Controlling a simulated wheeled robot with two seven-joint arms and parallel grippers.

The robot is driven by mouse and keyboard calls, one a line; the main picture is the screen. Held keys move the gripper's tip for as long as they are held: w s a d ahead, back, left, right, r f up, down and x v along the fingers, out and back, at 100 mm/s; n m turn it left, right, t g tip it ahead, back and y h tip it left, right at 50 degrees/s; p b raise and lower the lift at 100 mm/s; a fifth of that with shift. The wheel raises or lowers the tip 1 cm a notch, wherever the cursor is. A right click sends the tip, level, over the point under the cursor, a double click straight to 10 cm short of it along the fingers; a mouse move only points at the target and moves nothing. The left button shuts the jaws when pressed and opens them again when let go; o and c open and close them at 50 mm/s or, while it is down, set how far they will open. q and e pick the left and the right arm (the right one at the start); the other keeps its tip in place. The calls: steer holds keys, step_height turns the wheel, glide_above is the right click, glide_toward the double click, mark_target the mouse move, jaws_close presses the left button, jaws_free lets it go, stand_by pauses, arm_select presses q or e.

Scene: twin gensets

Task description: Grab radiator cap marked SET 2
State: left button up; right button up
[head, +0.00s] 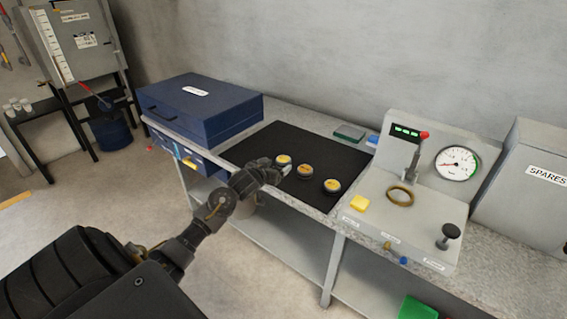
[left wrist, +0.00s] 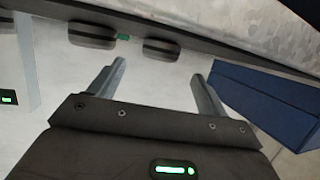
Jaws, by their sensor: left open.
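My left gripper (head: 287,172) is open at the mat's front edge, close to the left and middle caps. In the left wrist view, two dark caps (left wrist: 92,34) (left wrist: 161,49) show beyond the open, empty fingers (left wrist: 158,70). My right gripper is not in view.
A blue case (head: 205,108) stands left of the mat and also shows in the left wrist view (left wrist: 265,100). A grey test stand with a gauge (head: 457,164), a lever and a brass ring (head: 400,196) stands to the right. A SPARES box (head: 525,190) is farther right.

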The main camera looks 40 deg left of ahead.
mark_target(282, 161)
arm_select(q)
steer(key=x, duration=0.5)
steer(key=shift+c, duration=0.3)
steer(key=c, duration=1)
steer(key=shift+c, duration=0.2)
steer(key=shift+r, duration=0.15)
